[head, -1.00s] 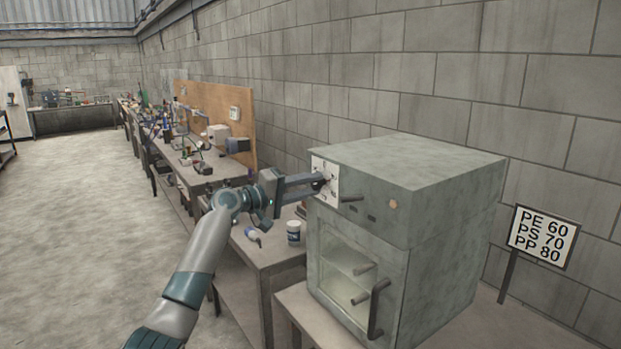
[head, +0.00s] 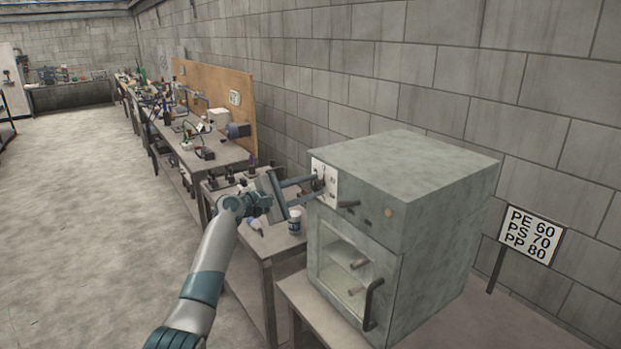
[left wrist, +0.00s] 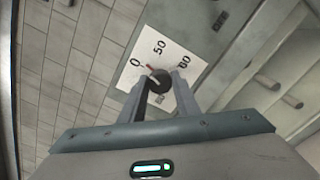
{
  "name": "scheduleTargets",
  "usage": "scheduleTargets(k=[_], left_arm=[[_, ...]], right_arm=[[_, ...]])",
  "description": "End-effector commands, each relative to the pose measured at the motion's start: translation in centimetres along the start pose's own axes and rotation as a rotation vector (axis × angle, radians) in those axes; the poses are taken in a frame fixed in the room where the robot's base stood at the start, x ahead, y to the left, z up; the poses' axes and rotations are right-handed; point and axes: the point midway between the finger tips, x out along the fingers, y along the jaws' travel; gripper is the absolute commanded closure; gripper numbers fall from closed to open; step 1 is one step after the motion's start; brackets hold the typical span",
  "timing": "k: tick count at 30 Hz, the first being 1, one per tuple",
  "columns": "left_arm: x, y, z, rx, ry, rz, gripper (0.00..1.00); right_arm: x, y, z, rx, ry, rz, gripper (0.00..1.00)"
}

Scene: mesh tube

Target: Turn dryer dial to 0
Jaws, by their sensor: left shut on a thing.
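The dryer (head: 440,185) is a grey-green box with a glass-fronted door, at the right of the head view. Its white dial plate (head: 333,180) is on the upper left of the front. In the left wrist view the plate (left wrist: 168,50) shows a 0, a 50 and other, harder-to-read numbers. The dark round dial (left wrist: 158,80) has a small reddish mark on its upper left side, towards the 0. My left gripper (left wrist: 161,90) is shut on the dial, one finger each side; it also shows in the head view (head: 314,185), rolled over. My right gripper is out of view.
A sign (head: 529,234) reading PE 60, PS 70, PP 80 stands right of the dryer. A white jar (head: 295,222) is on the bench (head: 282,246) below my left wrist. The door handle (head: 372,303) sticks out. Floor at left is clear.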

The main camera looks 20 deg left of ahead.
Motion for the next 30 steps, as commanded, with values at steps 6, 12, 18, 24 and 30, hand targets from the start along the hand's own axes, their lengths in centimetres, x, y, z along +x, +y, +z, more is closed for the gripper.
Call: scheduleTargets(k=[6,12,18,24,30], left_arm=[[-0.1,0.4,0.1,-0.147,0.002,0.003,0.93],[0.0,0.2,0.0,-0.22,0.002,0.002,0.93],[0.0,0.1,-0.1,-0.244,0.001,0.002,0.93],[0.0,0.1,-0.1,-0.246,0.001,0.002,0.93],[0.0,0.0,-0.1,-0.245,0.001,0.001,0.52]], right_arm=[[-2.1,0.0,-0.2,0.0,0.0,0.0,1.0],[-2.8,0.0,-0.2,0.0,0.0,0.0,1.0],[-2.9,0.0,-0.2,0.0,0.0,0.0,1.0],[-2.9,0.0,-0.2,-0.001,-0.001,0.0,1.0],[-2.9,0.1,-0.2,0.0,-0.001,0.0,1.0]])
